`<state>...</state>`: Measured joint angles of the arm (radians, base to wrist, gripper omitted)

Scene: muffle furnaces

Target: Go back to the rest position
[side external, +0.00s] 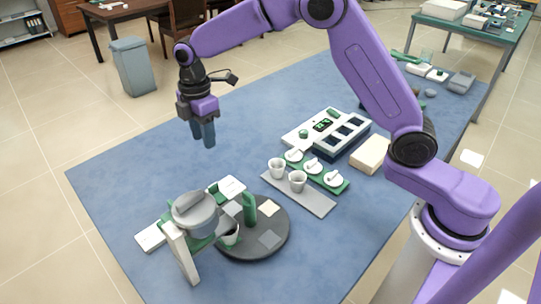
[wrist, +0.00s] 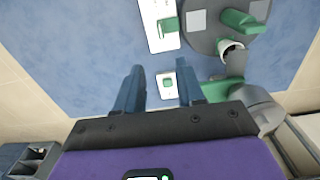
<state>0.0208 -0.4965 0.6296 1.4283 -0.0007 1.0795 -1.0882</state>
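My gripper (side external: 204,135) hangs over the left part of the blue table (side external: 110,175) with its fingers pointing down, well above the tabletop. In the wrist view my gripper (wrist: 160,82) has its two blue fingers spread apart with nothing held between them. Below lies a small white plate with a green knob (wrist: 167,83), seen through the gap, and a white panel with a green handle (wrist: 158,25). No object touches the fingers.
A grey furnace (side external: 195,213) on a white and green stand is at the front left, beside a dark round turntable (side external: 240,250) with a cup (side external: 229,235). Two cups (side external: 277,168) (side external: 297,181) stand on a grey strip near a white device (side external: 305,131). The table's left side is clear.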

